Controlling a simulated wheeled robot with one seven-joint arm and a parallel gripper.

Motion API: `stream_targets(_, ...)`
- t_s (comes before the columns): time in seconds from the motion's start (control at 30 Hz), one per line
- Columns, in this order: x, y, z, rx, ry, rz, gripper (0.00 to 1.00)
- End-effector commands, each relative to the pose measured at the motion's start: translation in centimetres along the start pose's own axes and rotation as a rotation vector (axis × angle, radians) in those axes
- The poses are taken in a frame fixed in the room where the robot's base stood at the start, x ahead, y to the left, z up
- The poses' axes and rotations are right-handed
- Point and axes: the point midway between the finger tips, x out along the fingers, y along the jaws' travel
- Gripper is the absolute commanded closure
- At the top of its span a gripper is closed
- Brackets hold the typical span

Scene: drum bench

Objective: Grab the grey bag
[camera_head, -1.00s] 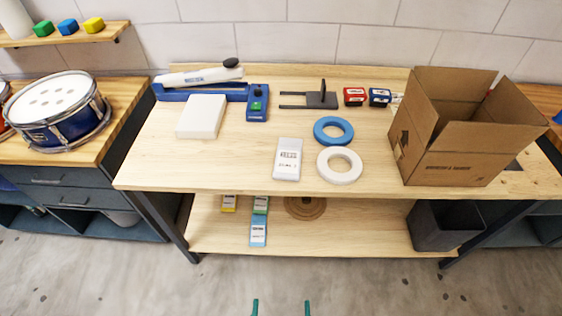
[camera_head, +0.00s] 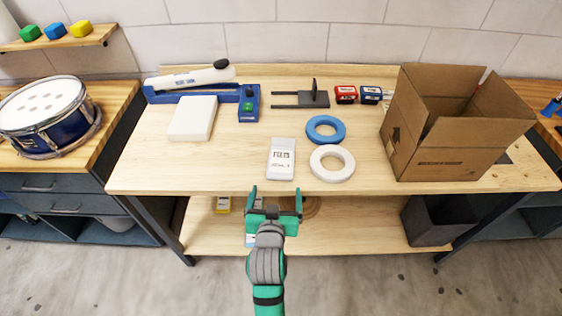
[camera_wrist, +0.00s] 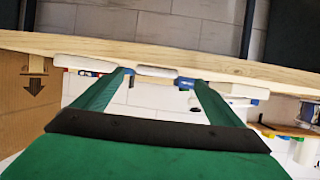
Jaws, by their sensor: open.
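The grey bag (camera_head: 281,158), pale with a printed label, lies flat near the front edge of the workbench (camera_head: 230,165). My gripper (camera_head: 276,192) is open and empty, just in front of the bench's front edge in the head view, short of the bag and roughly in line with it. In the wrist view, which is upside down, the open fingers (camera_wrist: 158,78) point towards the bench edge. A pale flat thing (camera_wrist: 157,71) between the fingertips seems to be the bag.
A white tape ring (camera_head: 332,164) and a blue ring (camera_head: 326,129) lie right of the bag. An open cardboard box (camera_head: 440,158) stands further right. A white block (camera_head: 193,118) and a blue sealer (camera_head: 249,103) are behind left. Partly hidden bags lie on the lower shelf (camera_head: 350,235).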

Motion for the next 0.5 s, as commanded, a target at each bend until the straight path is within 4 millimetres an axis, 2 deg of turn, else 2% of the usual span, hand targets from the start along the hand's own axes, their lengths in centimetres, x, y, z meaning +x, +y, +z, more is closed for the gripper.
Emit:
stream_targets(0.03,0.5,-0.1,-1.3,0.003,0.003,0.004,0.09)
stream_targets(0.2,1.3,-0.1,-3.3,0.008,-0.010,0.016,0.09)
stream_targets(0.33,2.2,-0.1,-3.8,0.010,-0.014,0.020,0.09)
stream_targets(0.5,4.7,0.0,-3.7,0.011,-0.016,0.020,0.09)
